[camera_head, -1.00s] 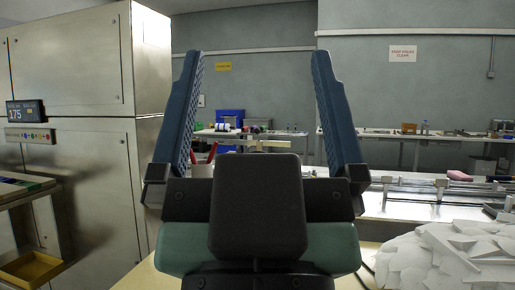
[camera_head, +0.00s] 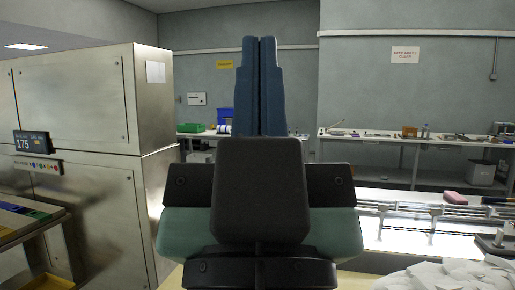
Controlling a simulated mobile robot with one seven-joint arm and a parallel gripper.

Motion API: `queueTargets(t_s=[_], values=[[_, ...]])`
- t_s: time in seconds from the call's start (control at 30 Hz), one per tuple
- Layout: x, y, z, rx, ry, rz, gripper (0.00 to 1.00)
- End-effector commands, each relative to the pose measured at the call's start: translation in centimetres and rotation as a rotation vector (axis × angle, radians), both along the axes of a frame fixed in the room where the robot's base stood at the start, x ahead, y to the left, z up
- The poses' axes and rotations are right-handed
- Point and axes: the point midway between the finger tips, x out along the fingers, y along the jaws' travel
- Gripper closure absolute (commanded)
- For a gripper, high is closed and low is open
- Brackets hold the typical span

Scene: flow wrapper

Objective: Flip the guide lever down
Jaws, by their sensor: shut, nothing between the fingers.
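My gripper (camera_head: 260,42) stands upright in the middle of the head view, with its two blue fingers pressed together and nothing between them. It is apart from everything else in view. I cannot make out a guide lever for certain. Rails and rods (camera_head: 440,210) run along a bright metal bed at the right, to the right of my gripper. Part of the scene behind my gripper is hidden by it.
A large steel cabinet (camera_head: 85,100) with a small display (camera_head: 31,142) stands at the left. A pile of white scraps (camera_head: 450,276) lies at the lower right. A workbench (camera_head: 420,139) with small items stands along the back wall.

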Motion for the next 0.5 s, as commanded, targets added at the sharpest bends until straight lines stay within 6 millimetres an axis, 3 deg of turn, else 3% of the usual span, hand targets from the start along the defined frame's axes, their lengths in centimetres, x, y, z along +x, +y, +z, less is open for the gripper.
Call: queueTargets(t_s=[0.03,0.2,0.33,0.5], values=[[0.0,0.0,3.7,0.000,0.000,0.000,1.00],[0.0,0.0,9.4,-0.001,0.000,0.001,1.00],[0.0,0.0,12.6,0.000,0.000,0.001,1.00],[0.0,0.1,13.9,0.000,0.000,0.001,1.00]])
